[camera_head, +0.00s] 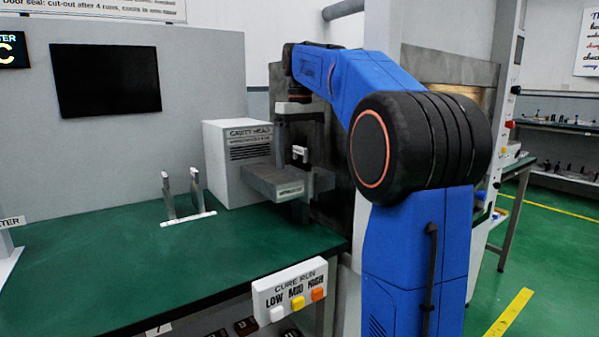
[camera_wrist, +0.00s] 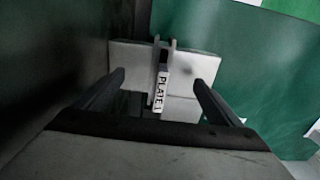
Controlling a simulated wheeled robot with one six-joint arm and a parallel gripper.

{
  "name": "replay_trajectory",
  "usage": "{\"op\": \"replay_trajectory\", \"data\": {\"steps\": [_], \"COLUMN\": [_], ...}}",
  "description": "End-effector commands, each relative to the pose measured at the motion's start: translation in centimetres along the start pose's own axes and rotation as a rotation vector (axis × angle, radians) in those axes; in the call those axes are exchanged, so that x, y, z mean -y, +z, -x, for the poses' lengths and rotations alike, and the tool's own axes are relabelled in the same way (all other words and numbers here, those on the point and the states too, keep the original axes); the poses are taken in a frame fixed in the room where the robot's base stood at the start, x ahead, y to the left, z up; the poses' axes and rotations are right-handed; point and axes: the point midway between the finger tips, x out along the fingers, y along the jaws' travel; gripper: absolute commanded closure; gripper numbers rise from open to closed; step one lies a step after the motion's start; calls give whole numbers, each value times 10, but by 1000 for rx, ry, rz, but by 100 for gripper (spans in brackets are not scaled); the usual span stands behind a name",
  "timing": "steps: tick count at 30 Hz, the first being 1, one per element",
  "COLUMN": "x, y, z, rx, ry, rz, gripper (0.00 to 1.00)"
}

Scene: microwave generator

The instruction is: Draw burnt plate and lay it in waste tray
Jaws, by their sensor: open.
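In the wrist view a grey slab-like fitting carries an upright handle or tab with a label reading PLATE 1 (camera_wrist: 161,88). My gripper (camera_wrist: 159,78) is open, with one dark finger on each side of that tab and a gap to both. Neither finger visibly touches it. In the head view my blue arm reaches to the grey fitting (camera_head: 288,181) beside the CAVITY HEAD box. The gripper's fingers are hard to make out there. Whether the plate is burnt cannot be seen. I cannot identify a waste tray in either view.
The white CAVITY HEAD box (camera_head: 238,160) stands on the green bench (camera_head: 120,265), with a two-pronged metal stand (camera_head: 188,219) to its left. The CURE RUN button panel (camera_head: 290,290) is at the bench's front edge. The bench's left part is mostly clear.

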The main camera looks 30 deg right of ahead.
Motion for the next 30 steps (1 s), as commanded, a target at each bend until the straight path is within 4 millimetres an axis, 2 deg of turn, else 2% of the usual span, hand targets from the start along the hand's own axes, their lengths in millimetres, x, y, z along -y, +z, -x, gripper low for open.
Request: {"op": "replay_trajectory", "data": {"steps": [23, 24, 26, 30], "x": [0, 0, 0, 0], "y": [0, 0, 0, 0], "z": [0, 0, 0, 0], "rx": [0, 0, 0, 0], "ry": [0, 0, 0, 0], "rz": [0, 0, 0, 0], "gripper": [11, 13, 28, 61]}}
